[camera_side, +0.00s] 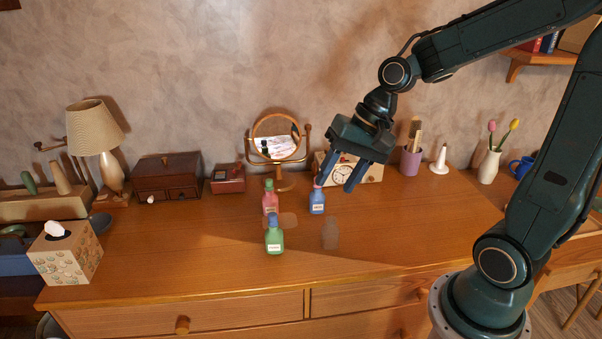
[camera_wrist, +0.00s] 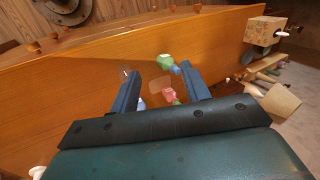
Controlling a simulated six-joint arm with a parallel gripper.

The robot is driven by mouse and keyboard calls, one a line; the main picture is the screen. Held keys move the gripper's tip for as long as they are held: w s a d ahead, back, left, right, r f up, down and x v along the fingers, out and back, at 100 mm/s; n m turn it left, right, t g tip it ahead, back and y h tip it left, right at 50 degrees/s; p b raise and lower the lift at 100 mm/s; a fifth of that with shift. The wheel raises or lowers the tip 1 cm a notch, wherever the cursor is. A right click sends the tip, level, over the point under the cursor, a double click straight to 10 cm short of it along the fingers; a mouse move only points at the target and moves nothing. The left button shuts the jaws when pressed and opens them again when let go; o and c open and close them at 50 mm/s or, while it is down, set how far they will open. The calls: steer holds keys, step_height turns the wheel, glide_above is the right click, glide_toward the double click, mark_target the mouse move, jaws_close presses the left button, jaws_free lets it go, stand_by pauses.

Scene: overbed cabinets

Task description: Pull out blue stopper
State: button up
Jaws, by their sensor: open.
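The blue stopper (camera_side: 272,218) sits in the neck of the green bottle (camera_side: 274,239), which stands upright nearest the front of the group. In the wrist view the green bottle (camera_wrist: 164,60) shows beyond the fingertips, with its blue stopper (camera_wrist: 175,69) by the right finger. A pink bottle (camera_side: 270,203) with a green stopper stands behind it. A blue bottle (camera_side: 317,203) with a pinkish stopper stands to the right. My gripper (camera_side: 335,187) is open and empty, above and close to the blue bottle in the side picture, up and right of the blue stopper.
A faint, see-through grey shape (camera_side: 330,233) lies right of the green bottle; I cannot tell what it is. A tissue box (camera_side: 67,253) is at left. The desk's front is clear.

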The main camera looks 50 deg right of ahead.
steer(key=w+d+f+m+y, duration=0.3)
steer(key=w+f+m+y, duration=0.1)
steer(key=w+f+m, duration=0.25)
steer(key=m+t+y, duration=0.3)
steer(key=m+t, duration=0.1)
steer(key=m, duration=0.5)
glide_toward(276, 213)
steer(key=s+d+r, duration=0.1)
steer(key=s, duration=0.1)
steer(key=shift+w+d+m, duration=0.25)
steer(key=shift+d+m, duration=0.4)
steer(key=shift+m, duration=0.2)
steer(key=shift+a+f+y, duration=0.1)
steer(key=shift+a+y, duration=0.05)
steer(key=shift+y, duration=0.15)
steer(key=shift+x, duration=4.15)
steer(key=shift+w, duration=0.2)
steer(key=shift+x, duration=2.5)
steer(key=shift+f, duration=0.1)
